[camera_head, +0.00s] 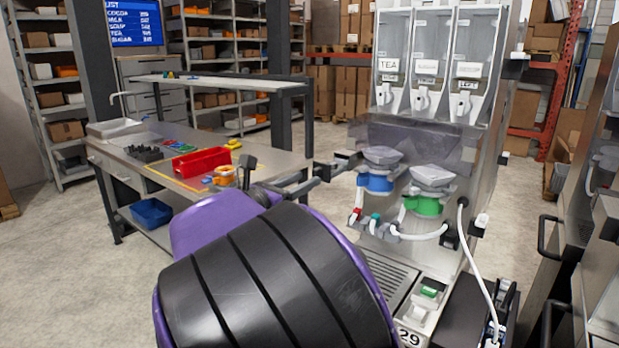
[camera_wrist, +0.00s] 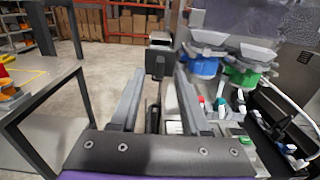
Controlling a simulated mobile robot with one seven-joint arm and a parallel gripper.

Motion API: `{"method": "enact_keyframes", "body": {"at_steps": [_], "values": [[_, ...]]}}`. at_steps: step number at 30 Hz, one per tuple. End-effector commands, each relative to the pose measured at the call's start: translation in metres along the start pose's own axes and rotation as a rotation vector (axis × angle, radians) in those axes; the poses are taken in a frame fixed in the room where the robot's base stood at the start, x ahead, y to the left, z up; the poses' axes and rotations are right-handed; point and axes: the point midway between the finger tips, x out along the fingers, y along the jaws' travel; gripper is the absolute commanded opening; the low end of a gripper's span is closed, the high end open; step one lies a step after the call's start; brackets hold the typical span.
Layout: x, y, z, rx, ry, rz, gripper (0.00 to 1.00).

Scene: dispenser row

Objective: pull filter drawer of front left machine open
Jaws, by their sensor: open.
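The machine (camera_head: 473,190) stands right of centre in the head view, with clear canisters above, a blue mixing bowl (camera_head: 377,184) and a green one (camera_head: 424,206), and a drip grate below. A dark block with a pale top (camera_wrist: 160,45), perhaps the drawer's front or handle, juts from the machine's left side; it also shows in the head view (camera_head: 348,159). My gripper (camera_head: 318,176) is at that side. In the wrist view its two grey fingers (camera_wrist: 158,73) are apart, with the block just beyond and between the tips. I cannot tell whether they touch it. My arm hides the machine's lower left.
A steel workbench (camera_head: 110,160) with a red bin (camera_head: 201,162) and small parts stands at left. It also shows at the wrist view's left edge. Another machine (camera_head: 590,250) stands close at right. Shelves with boxes line the back; the floor between is clear.

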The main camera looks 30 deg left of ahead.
Motion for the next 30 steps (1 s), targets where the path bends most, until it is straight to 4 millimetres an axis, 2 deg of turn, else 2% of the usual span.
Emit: {"method": "enact_keyframes", "body": {"at_steps": [1,9,15,21,30], "values": [[-0.014,0.001,0.000,0.001,0.002,0.005,0.46],[-0.082,0.001,0.000,0.001,0.002,0.005,0.46],[-0.120,0.001,0.000,0.001,0.002,0.003,0.46],[-0.139,0.000,0.000,0.001,0.001,0.002,0.46],[-0.142,0.000,0.000,0.001,0.001,0.001,0.46]]}}
